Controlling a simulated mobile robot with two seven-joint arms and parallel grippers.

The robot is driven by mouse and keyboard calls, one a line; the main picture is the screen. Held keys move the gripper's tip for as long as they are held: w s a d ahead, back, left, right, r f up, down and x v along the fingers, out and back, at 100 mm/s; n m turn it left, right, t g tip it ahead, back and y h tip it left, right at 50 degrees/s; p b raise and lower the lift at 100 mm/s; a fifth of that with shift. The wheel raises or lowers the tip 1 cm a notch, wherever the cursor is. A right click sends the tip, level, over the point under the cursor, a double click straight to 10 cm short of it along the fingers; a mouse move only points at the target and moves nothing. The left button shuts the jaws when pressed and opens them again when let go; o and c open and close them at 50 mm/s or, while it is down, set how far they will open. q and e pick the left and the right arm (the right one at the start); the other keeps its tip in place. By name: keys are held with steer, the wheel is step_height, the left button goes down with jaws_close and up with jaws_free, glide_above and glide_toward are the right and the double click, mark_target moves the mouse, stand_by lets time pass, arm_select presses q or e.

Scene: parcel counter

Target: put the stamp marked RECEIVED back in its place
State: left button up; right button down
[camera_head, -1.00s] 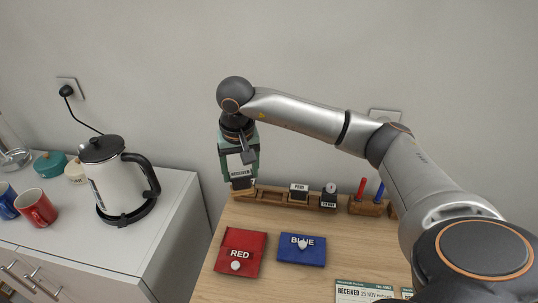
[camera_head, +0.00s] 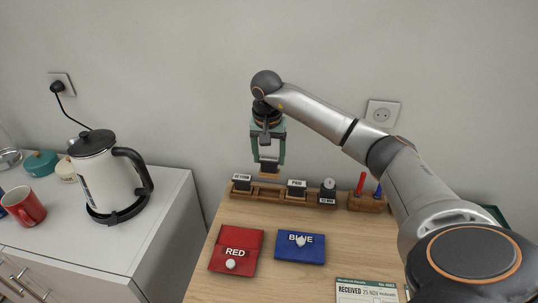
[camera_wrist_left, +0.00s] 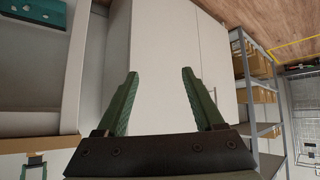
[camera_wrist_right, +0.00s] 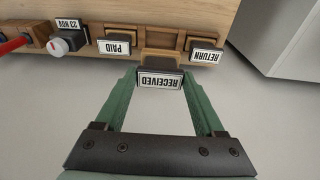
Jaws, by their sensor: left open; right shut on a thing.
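The RECEIVED stamp (camera_wrist_right: 161,80) is between the fingers of my right gripper (camera_wrist_right: 158,88), label facing the right wrist camera. In the head view my right gripper (camera_head: 268,150) points down above the stamp rack (camera_head: 262,200), with the stamp's wooden part (camera_head: 268,174) below the fingers. The rack also shows in the right wrist view (camera_wrist_right: 162,37). Its section between the RETURN stamp (camera_wrist_right: 206,52) and the PAID stamp (camera_wrist_right: 115,42) is partly hidden behind the held stamp; I cannot tell if they touch. My left gripper (camera_wrist_left: 158,100) is open and empty, facing a pale cabinet.
A date stamp (camera_head: 328,192) and a pen holder (camera_head: 367,204) stand right of PAID. A form (camera_head: 365,291) lies at the front right. A kettle (camera_head: 105,180) stands on the left counter.

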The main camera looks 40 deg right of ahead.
mark_target(269, 173)
steer(key=shift+f+b, duration=0.45)
steer(key=shift+f, duration=0.55)
steer(key=shift+f+b, duration=0.1)
steer(key=shift+b, duration=0.25)
arm_select(q)
steer(key=shift+w+d+p, duration=0.35)
steer(key=shift+w+d, duration=0.15)
steer(key=shift+d, duration=0.2)
arm_select(e)
steer(key=shift+r, duration=0.2)
arm_select(q)
steer(key=shift+s+a+f, duration=0.1)
steer(key=shift+a, duration=0.1)
steer(key=shift+s+f, duration=0.15)
steer(key=shift+f, duration=0.1)
arm_select(e)
steer(key=shift+f, duration=0.3)
steer(key=shift+f, duration=0.15)
arm_select(q)
steer(key=shift+f+b, duration=1.35)
steer(key=shift+b, duration=0.2)
arm_select(e)
steer(key=shift+f, duration=2.55)
